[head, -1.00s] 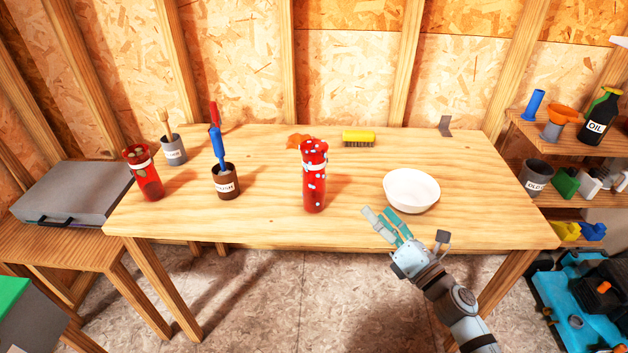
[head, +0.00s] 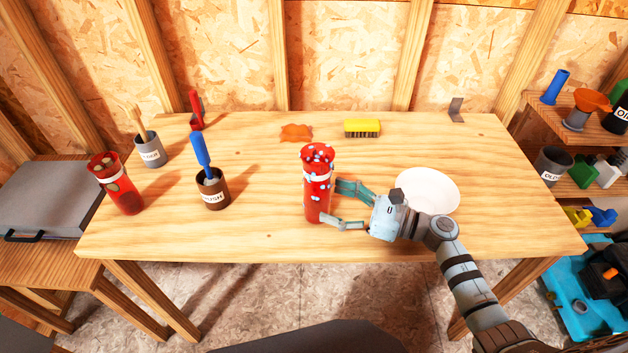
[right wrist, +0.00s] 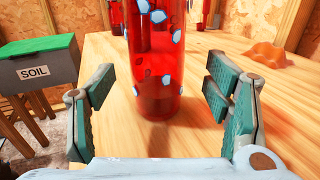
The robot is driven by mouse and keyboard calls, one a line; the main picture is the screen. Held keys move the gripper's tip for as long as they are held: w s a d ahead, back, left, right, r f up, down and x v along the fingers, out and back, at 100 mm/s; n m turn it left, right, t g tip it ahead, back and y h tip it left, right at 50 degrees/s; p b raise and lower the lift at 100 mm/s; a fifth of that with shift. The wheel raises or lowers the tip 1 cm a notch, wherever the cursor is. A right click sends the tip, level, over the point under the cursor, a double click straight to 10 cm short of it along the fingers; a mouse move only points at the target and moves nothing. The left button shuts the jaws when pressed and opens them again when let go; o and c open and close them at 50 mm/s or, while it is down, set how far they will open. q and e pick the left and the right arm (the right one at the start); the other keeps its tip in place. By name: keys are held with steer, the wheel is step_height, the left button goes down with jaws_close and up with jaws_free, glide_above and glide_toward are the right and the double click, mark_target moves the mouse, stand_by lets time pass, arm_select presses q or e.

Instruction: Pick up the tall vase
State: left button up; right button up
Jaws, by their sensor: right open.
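The tall vase (head: 317,190) is red with light blue-white spots and a pale band. It stands upright near the front middle of the wooden table (head: 260,235). My right gripper (head: 340,205) is open at the right side of the vase, its fingers pointing toward it. In the right wrist view the vase (right wrist: 155,75) stands ahead, between the lines of the two open fingers (right wrist: 160,95), with gaps on both sides. Its top is cut off in that view. My left gripper is not in view.
A white bowl (head: 440,188) is behind my right wrist. A shorter red vase (head: 118,185), a brown labelled pot (head: 212,190) and a grey pot (head: 150,152) stand on the left. A yellow brush (head: 362,127) and an orange piece (head: 296,132) lie behind. Table between brown pot and vase is clear.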

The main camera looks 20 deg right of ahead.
mark_target(329, 199)
steer(key=x, duration=0.4)
steer(key=shift+s+a+r+p, duration=0.15)
steer(key=shift+a+r+p, duration=0.1)
steer(key=shift+r+p, duration=0.1)
steer(key=shift+w+a+f, duration=0.15)
steer(key=shift+w+a, duration=0.05)
steer(key=shift+w, duration=0.15)
steer(key=shift+c, duration=0.3)
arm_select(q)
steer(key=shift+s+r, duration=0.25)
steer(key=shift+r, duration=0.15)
arm_select(e)
steer(key=c, duration=1.5)
